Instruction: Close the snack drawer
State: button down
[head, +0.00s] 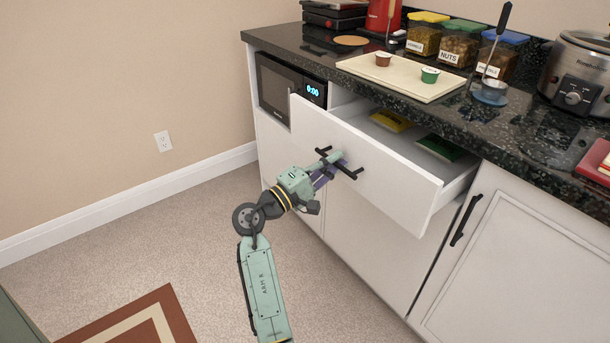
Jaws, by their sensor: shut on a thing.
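The snack drawer (400,185) is a white drawer under the dark countertop, pulled well out. Inside it lie a yellow packet (391,120) and a green packet (440,147). Its front carries a dark bar handle (349,171). My gripper (341,163) is at the handle, shut on it near its middle. The fingers partly cover the handle, and the exact contact is small in the picture.
A microwave (290,85) sits left of the drawer. A cupboard door (520,260) with a dark handle is to the right. The countertop (470,120) holds a cutting board, snack jars and a slow cooker (580,75).

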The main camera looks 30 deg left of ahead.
aim_at(344, 180)
jog(key=f+b+x, duration=0.1)
jog(key=x, duration=0.4)
jog(key=f+x, duration=0.1)
jog(key=x, duration=0.4)
jog(key=f+b+x, duration=0.1)
jog(key=x, duration=0.4)
jog(key=shift+w+d+f+b, duration=0.15)
jog(key=shift+w+b, duration=0.15)
jog(key=shift+w, duration=0.3)
jog(key=shift+d, duration=0.1)
jog(key=c, duration=2)
grip_release()
jog(key=shift+w, duration=0.15)
jog(key=o, duration=0.3)
jog(key=v, duration=1.2)
